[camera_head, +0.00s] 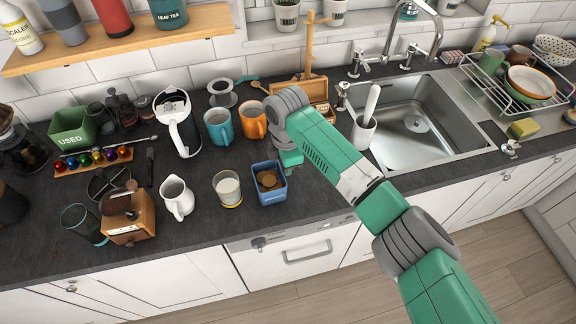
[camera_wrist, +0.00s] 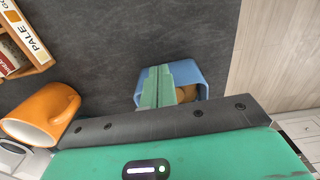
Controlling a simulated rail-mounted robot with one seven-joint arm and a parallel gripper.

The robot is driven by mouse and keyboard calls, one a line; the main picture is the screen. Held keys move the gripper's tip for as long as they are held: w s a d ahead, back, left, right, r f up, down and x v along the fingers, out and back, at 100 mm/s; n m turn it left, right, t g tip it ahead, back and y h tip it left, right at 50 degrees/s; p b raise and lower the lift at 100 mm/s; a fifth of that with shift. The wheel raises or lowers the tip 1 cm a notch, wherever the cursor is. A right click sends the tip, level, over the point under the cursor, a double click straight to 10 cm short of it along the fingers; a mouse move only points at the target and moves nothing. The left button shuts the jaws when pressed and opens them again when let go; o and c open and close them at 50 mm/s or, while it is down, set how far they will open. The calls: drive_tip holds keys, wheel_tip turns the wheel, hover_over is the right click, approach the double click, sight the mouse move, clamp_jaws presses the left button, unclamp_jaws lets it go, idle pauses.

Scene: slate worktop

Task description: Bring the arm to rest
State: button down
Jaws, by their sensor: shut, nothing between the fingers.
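My arm reaches in from the lower right in the head view. In the wrist view my green fingers (camera_wrist: 163,84) are closed together with nothing held. They cover part of the blue container, which also shows there (camera_wrist: 192,73) with brown contents. I cannot tell the exact height of the fingertips above it.
An orange mug (camera_head: 252,120) stands close to my wrist, with a teal mug (camera_head: 219,126) left of it. A glass of white liquid (camera_head: 228,189) stands left of the container. A utensil pot (camera_head: 363,132) and the sink (camera_head: 415,122) are to the right.

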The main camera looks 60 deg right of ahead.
wheel_tip(320, 180, up, 6)
drive_tip(key=p, duration=0.4)
